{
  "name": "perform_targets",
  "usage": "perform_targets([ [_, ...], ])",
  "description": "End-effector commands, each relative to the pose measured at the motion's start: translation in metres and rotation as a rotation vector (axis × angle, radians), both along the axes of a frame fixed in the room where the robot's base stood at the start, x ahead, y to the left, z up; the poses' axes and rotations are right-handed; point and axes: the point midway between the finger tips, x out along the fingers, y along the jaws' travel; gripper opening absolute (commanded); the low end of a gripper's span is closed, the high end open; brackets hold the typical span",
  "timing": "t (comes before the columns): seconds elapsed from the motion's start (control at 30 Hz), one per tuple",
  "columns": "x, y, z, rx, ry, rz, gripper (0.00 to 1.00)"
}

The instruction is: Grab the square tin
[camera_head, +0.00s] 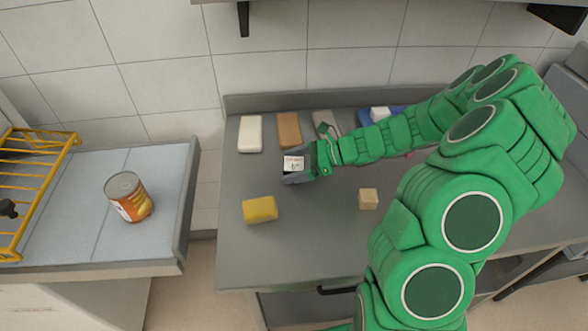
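A small box-shaped thing with a white, printed top (293,163), which looks like the square tin, is at the end of my green arm above the grey counter (310,235). My gripper (297,172) is right at it, with a grey finger along its near side. The far finger is hard to make out, so I cannot tell whether the gripper is closed on it. I also cannot tell whether the tin rests on the counter.
A yellow block (259,209) and a small beige cube (368,198) lie nearer. White (250,133) and brown (289,129) blocks lie at the back; a blue item (390,114) is partly behind my arm. A round can (129,198) and yellow rack (30,185) are on the left counter.

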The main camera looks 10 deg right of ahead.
Motion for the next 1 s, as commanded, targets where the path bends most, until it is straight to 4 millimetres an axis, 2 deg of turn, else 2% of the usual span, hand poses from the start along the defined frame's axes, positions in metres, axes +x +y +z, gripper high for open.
perform_targets([
  [0.03, 0.0, 0.0, 0.0, 0.0, 0.0, 0.0, 0.8],
  [0.37, 0.0, 0.0, 0.0, 0.0, 0.0, 0.0, 0.3],
  [0.73, 0.0, 0.0, 0.005, 0.0, -0.001, 0.0, 0.29],
  [0.87, 0.0, 0.0, 0.017, 0.0, -0.002, 0.001, 0.29],
  [1.0, -0.003, -0.001, 0.037, 0.001, -0.003, 0.0, 0.29],
])
